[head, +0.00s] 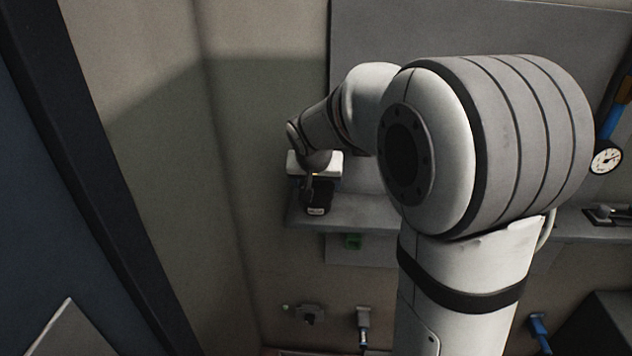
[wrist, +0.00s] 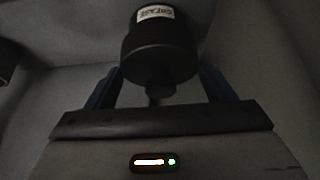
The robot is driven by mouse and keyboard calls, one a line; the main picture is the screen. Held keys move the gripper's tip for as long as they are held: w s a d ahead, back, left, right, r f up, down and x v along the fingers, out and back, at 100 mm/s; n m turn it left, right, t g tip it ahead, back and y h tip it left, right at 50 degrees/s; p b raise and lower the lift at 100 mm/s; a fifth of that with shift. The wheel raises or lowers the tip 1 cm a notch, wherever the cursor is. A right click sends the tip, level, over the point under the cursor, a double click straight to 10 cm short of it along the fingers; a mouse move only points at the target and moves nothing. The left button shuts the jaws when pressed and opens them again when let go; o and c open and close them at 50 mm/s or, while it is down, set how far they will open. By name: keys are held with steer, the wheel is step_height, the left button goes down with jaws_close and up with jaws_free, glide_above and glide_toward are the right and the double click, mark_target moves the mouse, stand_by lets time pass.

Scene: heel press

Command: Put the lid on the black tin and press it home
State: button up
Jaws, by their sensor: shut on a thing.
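The black tin (head: 317,206) stands on a grey shelf below my gripper (head: 313,185) in the head view. In the wrist view the tin (wrist: 155,14) shows at the top, with a pale label reading "GREASE" upside down. A dark round lid (wrist: 160,62) with a small knob facing my palm lies in line with the tin, between the blue fingers of my gripper (wrist: 160,72). My gripper is shut on the lid. The fingertips are partly hidden beside it. The lid looks close to or against the tin; dark shading hides whether it is seated.
The grey shelf (head: 365,212) runs right from the tin, partly hidden by my arm. A wall stands close on the left. A green item (head: 352,241) is under the shelf. A dial gauge (head: 606,158) hangs at the right, and tools hang lower down.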

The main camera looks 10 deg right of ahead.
steer(key=shift+f+b, duration=0.8)
steer(key=shift+b, duration=0.2)
stand_by(1.7)
steer(key=o, duration=0.8)
steer(key=shift+r, duration=0.15)
steer(key=shift+r+p, duration=2.15)
steer(key=shift+r, duration=1.3)
steer(key=s+f+n+g+y, duration=0.1)
steer(key=s+f, duration=0.1)
steer(key=s, duration=1.1)
steer(key=s+f+n+g, duration=0.2)
steer(key=s, duration=1.2)
steer(key=shift+s+d+f+n+y, duration=0.15)
steer(key=shift+s+f+n+y, duration=0.15)
steer(key=shift+f+y, duration=0.1)
